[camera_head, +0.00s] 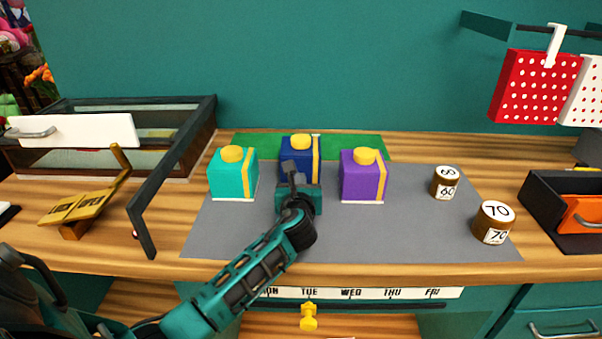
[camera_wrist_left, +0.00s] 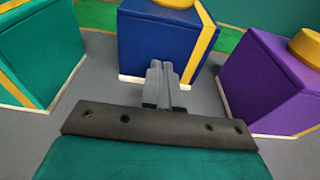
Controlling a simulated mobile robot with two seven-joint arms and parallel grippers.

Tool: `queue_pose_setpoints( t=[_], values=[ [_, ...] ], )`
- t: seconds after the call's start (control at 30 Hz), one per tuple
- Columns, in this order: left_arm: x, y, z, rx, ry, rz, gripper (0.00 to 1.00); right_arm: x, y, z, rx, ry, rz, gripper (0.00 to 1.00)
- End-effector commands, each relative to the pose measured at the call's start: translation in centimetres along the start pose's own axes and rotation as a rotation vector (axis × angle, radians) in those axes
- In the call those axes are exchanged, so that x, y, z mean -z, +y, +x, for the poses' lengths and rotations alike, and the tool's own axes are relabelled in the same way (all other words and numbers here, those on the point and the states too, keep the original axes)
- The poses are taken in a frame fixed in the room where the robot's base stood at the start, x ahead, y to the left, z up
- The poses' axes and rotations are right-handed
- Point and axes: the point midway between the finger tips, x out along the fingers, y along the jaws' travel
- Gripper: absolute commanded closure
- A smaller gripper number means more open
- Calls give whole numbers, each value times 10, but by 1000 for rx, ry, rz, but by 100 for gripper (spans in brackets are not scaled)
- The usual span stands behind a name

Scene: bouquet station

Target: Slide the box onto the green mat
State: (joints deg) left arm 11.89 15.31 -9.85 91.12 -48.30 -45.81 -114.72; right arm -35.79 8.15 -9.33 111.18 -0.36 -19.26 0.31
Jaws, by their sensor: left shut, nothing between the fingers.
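Three boxes with yellow ribbons and round yellow tops stand in a row: a teal box (camera_head: 231,178), a dark blue box (camera_head: 297,152) and a purple box (camera_head: 361,178). The green mat (camera_head: 256,143) is a strip at the back, partly hidden behind the boxes. The blue box sits farther back than the others, at the mat; its base is hidden in the head view. My left gripper (camera_head: 291,168) is shut and empty in front of the blue box. In the left wrist view its fingertips (camera_wrist_left: 162,75) are at the blue box's (camera_wrist_left: 160,45) near face; contact is unclear. My right gripper is out of view.
A grey mat (camera_head: 280,245) covers the table's middle. Brown weights marked 60 (camera_head: 445,183) and 70 (camera_head: 494,222) stand at right. A dark tray (camera_head: 562,220) is far right.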

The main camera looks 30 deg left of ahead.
Motion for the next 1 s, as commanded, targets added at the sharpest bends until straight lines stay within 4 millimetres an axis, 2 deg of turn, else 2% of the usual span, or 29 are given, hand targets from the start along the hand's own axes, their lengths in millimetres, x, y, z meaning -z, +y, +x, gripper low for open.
queue_pose_setpoints(
  t=[0.2,1.0],
  values=[
    [0,0,2,-1,0,1,100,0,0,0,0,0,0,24],
    [-7,1,39,-1,-1,0,100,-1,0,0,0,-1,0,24]
  ],
)
